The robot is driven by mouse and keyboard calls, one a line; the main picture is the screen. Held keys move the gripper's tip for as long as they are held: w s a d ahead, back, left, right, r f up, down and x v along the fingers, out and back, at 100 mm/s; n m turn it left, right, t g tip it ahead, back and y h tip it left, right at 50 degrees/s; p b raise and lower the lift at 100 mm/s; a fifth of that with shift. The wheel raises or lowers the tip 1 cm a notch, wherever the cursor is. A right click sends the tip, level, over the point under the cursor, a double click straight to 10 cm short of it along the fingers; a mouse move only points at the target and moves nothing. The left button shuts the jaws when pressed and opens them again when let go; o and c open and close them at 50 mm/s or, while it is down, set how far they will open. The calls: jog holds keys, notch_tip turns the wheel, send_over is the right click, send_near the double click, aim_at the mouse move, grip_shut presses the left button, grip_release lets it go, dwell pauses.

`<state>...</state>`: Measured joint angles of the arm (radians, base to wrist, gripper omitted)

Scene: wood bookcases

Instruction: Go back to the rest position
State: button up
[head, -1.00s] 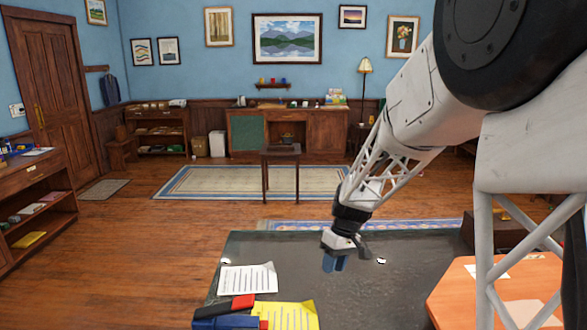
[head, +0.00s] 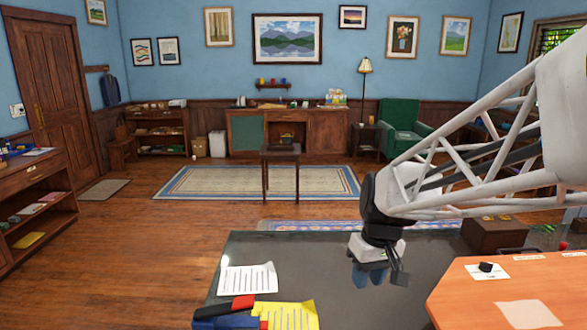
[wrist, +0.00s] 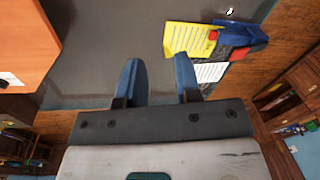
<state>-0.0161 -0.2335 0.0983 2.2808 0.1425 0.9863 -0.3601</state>
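My gripper (head: 369,275) hangs over the dark tabletop (head: 330,300) in the head view, fingers pointing down. In the wrist view its two blue fingers (wrist: 157,82) stand apart with nothing between them. It is open and empty. No object is held, and the dark surface shows beyond the fingertips.
A white sheet (head: 248,279), a yellow sheet (head: 290,315) and a red and blue item (head: 232,313) lie at the table's left front. An orange board (head: 490,285) holds a small black object (head: 487,267) at right. A brown box (head: 494,234) stands behind it.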

jog(key=s+d+r+m+t, duration=0.1)
jog(key=s, duration=0.8)
jog(key=s+d+r+m+t+h, duration=0.1)
jog(key=s+d+m, duration=0.1)
jog(key=s, duration=0.7)
jog(key=shift+d+m+h, duration=0.15)
jog(key=shift+m+h, duration=0.15)
